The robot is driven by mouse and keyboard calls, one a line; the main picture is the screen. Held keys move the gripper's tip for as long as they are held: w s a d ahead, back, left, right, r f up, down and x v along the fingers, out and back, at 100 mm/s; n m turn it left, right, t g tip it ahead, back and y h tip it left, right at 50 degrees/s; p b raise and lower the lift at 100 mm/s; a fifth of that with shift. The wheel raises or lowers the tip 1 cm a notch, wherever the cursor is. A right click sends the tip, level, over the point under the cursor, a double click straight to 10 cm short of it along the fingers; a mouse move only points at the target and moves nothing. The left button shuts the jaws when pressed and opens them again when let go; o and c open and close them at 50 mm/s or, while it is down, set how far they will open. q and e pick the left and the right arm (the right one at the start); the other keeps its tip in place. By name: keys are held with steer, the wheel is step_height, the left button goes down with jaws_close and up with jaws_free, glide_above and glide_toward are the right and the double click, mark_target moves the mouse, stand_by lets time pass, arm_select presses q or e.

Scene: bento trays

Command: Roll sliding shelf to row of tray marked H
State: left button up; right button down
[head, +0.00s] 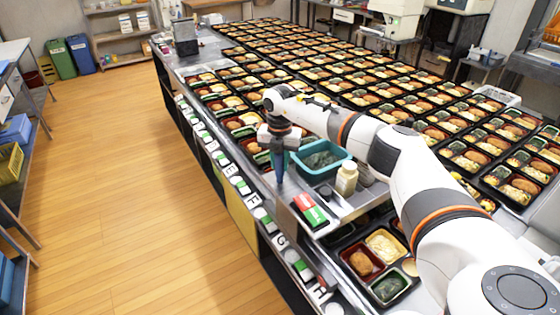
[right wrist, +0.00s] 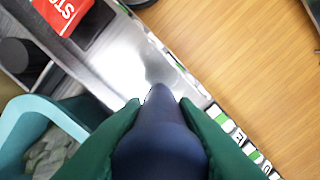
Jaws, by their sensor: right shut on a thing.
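The sliding shelf (head: 344,205) is a metal platform spanning the table's near-left edge, carrying a teal bin (head: 337,170), a jar (head: 346,180) and a red-green sign (head: 310,211). Its front edge lies by the F (head: 255,200) and G (head: 279,240) labels. The H label (head: 318,292) is nearer to me, below the shelf in the head view. A bento tray (head: 365,284) lies near that end. My right gripper (head: 280,163) is shut on the shelf's dark blue upright handle (right wrist: 158,140), between its green fingers. My left gripper is not in view.
Many black bento trays (head: 355,95) fill the table beyond the shelf. Letter labels and small green-and-white tags run along the table edge. The wooden floor (head: 120,190) to the left is clear. A side table (head: 12,55) stands at far left.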

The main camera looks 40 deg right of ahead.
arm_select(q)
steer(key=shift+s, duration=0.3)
arm_select(e)
steer(key=shift+s, duration=0.25)
steer(key=c, duration=1.2)
jaws_free()
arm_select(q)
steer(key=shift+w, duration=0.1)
arm_select(e)
steer(key=shift+o, duration=0.2)
steer(key=shift+r, duration=0.15)
steer(key=shift+r+b, duration=0.3)
steer(key=shift+r, duration=0.05)
step_height(320, 180, up, 10)
steer(key=b, duration=0.3)
steer(key=shift+r, duration=0.15)
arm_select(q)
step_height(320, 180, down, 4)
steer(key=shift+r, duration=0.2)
arm_select(e)
steer(key=shift+r, duration=0.4)
